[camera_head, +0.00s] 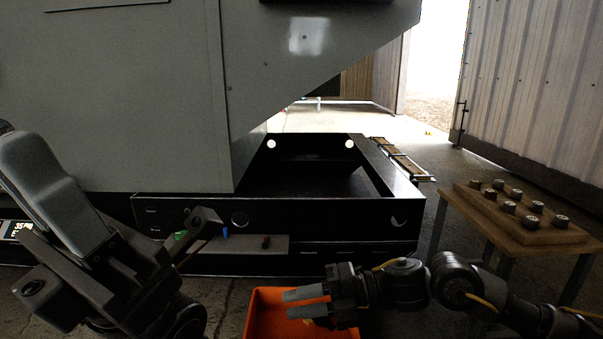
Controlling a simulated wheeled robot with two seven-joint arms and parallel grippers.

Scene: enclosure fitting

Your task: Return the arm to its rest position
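My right arm reaches in from the right edge. Its gripper (305,302) points left above an orange bin (263,308). Its two grey fingers are apart, with nothing visible between them. My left arm comes in from the left, bent, in the lower left. Its dark gripper (204,224) is near the left end of a grey ledge; its fingers are not clear enough to tell open from shut. Small green (180,235), blue (225,231) and dark red (266,242) items are at the ledge.
A large grey enclosure (120,100) stands over a black frame base (330,235). At right, a wooden-topped table (500,225) holds several round metal pieces (508,206). A corrugated wall (535,90) stands behind it.

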